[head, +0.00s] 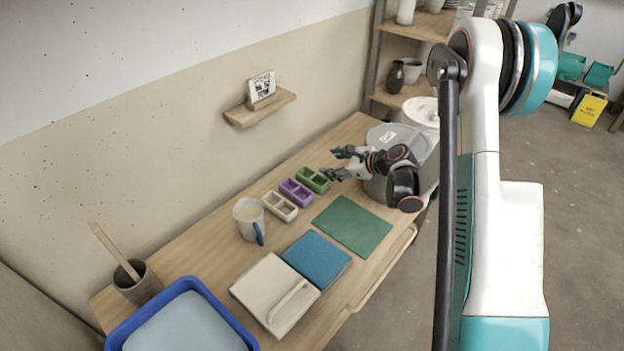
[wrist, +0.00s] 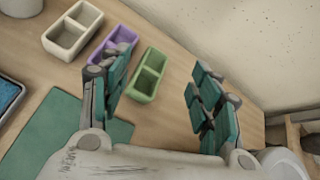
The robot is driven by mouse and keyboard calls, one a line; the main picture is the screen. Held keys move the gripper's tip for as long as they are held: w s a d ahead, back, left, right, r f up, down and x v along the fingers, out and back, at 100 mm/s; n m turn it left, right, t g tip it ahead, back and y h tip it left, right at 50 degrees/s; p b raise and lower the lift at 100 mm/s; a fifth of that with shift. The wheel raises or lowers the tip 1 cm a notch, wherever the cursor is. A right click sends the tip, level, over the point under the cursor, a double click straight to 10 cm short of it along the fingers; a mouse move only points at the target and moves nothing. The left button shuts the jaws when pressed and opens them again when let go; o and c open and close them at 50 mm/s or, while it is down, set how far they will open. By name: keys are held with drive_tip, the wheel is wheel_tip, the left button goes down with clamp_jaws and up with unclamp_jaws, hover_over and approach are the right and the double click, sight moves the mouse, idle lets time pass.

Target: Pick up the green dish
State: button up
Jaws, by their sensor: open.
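The green dish (head: 312,179) is a small rectangular dish with two compartments. It stands on the wooden table at the far end of a row of similar dishes. In the wrist view the fingers of my gripper (wrist: 160,95) are spread wide. I cannot tell whether a finger touches the dish.
A purple dish (head: 296,193) and a cream dish (head: 280,206) stand close beside the green one. A green mat (head: 352,225) lies in front. A grey lidded bucket (head: 378,188) stands behind my gripper. A mug (head: 249,219) is further left. A wall shelf (head: 260,107) is above.

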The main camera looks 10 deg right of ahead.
sight(313, 177)
drive_tip(key=d+f+m, duration=0.1)
drive_tip(key=f, duration=0.1)
drive_tip(key=f+m, duration=0.1)
drive_tip(key=f, duration=0.2)
drive_tip(key=d+f+m+t, duration=0.1)
drive_tip(key=f+m, duration=0.1)
drive_tip(key=f, duration=0.1)
drive_tip(key=shift+w+d+y, duration=0.3)
drive_tip(key=shift+w+y, duration=0.05)
drive_tip(key=shift+y, duration=0.05)
drive_tip(key=shift+w+a+f, duration=0.1)
drive_tip(key=shift+w+f, duration=0.05)
drive_tip(key=shift+f, duration=0.1)
drive_tip(key=x, duration=0.8)
drive_tip(key=shift+b, duration=0.4)
drive_tip(key=b+x, duration=0.1)
drive_tip(key=x, duration=0.1)
drive_tip(key=f+b+x, duration=0.1)
drive_tip(key=x, duration=0.1)
drive_tip(key=shift+w+a+f+b, duration=0.15)
drive_tip(key=shift+w+a+b, duration=0.2)
drive_tip(key=shift+w, duration=0.1)
drive_tip(key=shift+c, duration=0.4)
drive_tip(key=c, duration=1)
